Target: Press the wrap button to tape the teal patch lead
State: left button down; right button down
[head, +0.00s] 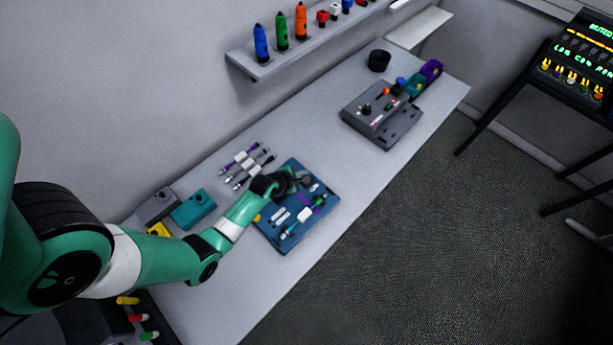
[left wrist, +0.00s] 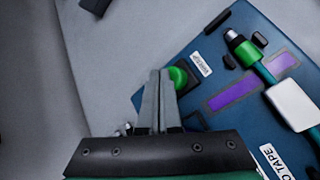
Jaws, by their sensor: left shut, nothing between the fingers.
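The blue taping board (head: 313,225) lies on the table and also fills the right of the left wrist view (left wrist: 215,100). On it lies the teal patch lead (left wrist: 265,72), with a green and grey plug at its upper end and a white block across it. The green wrap button (left wrist: 180,77) stands near the board's edge beside a small white label (left wrist: 201,63). My left gripper (head: 288,180) is over the board's far side. In the left wrist view its fingers (left wrist: 159,78) are shut and empty, overlapping the button's left side; contact cannot be told. My right gripper is out of view.
Several leads (head: 247,165) lie left of the board. A grey box (head: 157,205) and a teal box (head: 193,208) stand nearer my arm. A grey control unit (head: 382,113) and a black cup (head: 379,60) are at the far end. Bare table lies between.

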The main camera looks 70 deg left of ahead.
pick_arm(q)
jog(key=shift+f+b, duration=0.3)
jog(key=shift+f, duration=0.1)
dwell(0.4)
jog(key=shift+r+p, duration=1.05)
jog(key=shift+p, duration=0.05)
notch_tip(320, 180, up, 6)
jog(key=p, duration=0.6)
